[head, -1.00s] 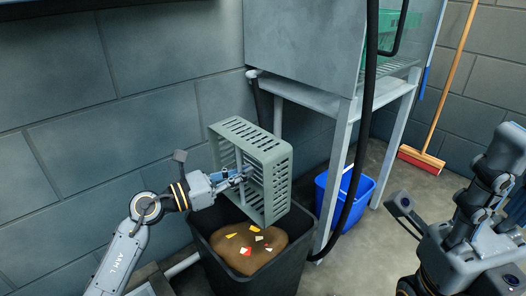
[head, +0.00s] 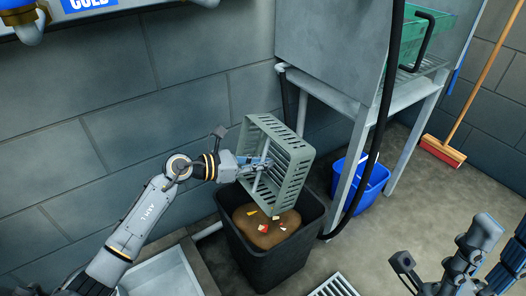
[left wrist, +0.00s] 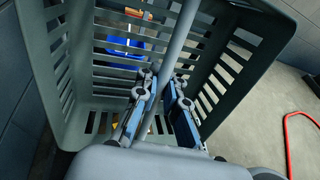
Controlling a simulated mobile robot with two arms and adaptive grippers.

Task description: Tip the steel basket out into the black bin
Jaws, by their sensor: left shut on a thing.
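The steel basket (head: 291,180), grey with slotted walls, is tipped on its side above the black bin (head: 268,268), its open side facing left. My left gripper (head: 262,164) reaches into that open side and is shut on the basket's bar-shaped handle. In the left wrist view, the handle (left wrist: 181,45) runs between the fingers (left wrist: 160,105) with the slotted basket (left wrist: 238,75) around them. Brown food waste (head: 248,226) with red, yellow and white bits lies in the bin. My right gripper (head: 490,250) is at the lower right, away from the basket; its jaw state is unclear.
A metal stand (head: 345,97) with a green crate (head: 433,30) is behind to the right. A blue bucket (head: 372,190) stands under it, and a black hose (head: 385,110) hangs in front. A broom (head: 443,150) leans farther right. A sink (head: 165,275) is at lower left.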

